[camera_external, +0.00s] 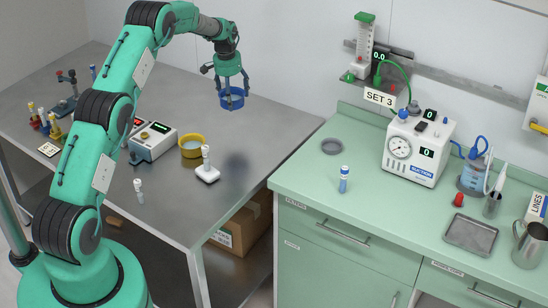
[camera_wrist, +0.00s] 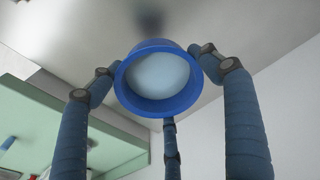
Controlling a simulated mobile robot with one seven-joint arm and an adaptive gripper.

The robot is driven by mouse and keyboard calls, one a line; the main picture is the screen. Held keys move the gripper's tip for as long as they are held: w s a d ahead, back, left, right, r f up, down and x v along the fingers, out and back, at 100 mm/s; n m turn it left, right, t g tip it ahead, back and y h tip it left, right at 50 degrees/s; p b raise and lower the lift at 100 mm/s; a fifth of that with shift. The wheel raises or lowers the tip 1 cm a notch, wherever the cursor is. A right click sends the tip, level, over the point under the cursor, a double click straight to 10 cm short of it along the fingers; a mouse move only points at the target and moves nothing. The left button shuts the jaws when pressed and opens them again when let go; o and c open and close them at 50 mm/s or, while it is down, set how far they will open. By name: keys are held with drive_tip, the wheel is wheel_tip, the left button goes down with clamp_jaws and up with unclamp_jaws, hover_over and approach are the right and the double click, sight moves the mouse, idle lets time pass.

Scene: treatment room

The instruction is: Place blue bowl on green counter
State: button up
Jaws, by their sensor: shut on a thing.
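The blue bowl (camera_external: 231,98) is held in my gripper (camera_external: 232,88), up in the air above the grey metal table. In the wrist view the blue bowl (camera_wrist: 158,78) shows its rim and pale inside, with the blue fingers of my gripper (camera_wrist: 160,85) around it. My gripper is shut on the bowl. The green counter (camera_external: 300,165) stands to the right of the metal table. A strip of the green counter (camera_wrist: 65,120) also shows at the left of the wrist view.
The metal table (camera_external: 270,125) carries a yellow bowl (camera_external: 192,146), a white device (camera_external: 152,141) and a white stand (camera_external: 206,170). The counter holds a grey round dish (camera_external: 332,146), a blue-white vial (camera_external: 344,179), a suction machine (camera_external: 418,145) and a metal tray (camera_external: 470,234). Clear green surface lies around the vial.

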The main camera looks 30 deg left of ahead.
wheel_tip(320, 180, up, 9)
drive_tip(key=s+d+m+p, duration=0.1)
drive_tip(key=s+d+m, duration=0.1)
drive_tip(key=d, duration=1.9)
drive_tip(key=s+d+m+p, duration=0.1)
drive_tip(key=s+d+m, duration=0.1)
drive_tip(key=d, duration=1.8)
drive_tip(key=s+d+m+p, duration=0.1)
drive_tip(key=s+d, duration=0.5)
drive_tip(key=d, duration=0.4)
drive_tip(key=s+d+m, duration=0.1)
drive_tip(key=s+d, duration=0.6)
drive_tip(key=d, duration=0.4)
drive_tip(key=s+d+m+p, duration=0.1)
drive_tip(key=s+d, duration=0.5)
drive_tip(key=d, duration=0.4)
wheel_tip(320, 180, down, 11)
drive_tip(key=shift+s+d+h, duration=0.15)
drive_tip(key=shift+s+h, duration=0.2)
drive_tip(key=shift+h, duration=0.05)
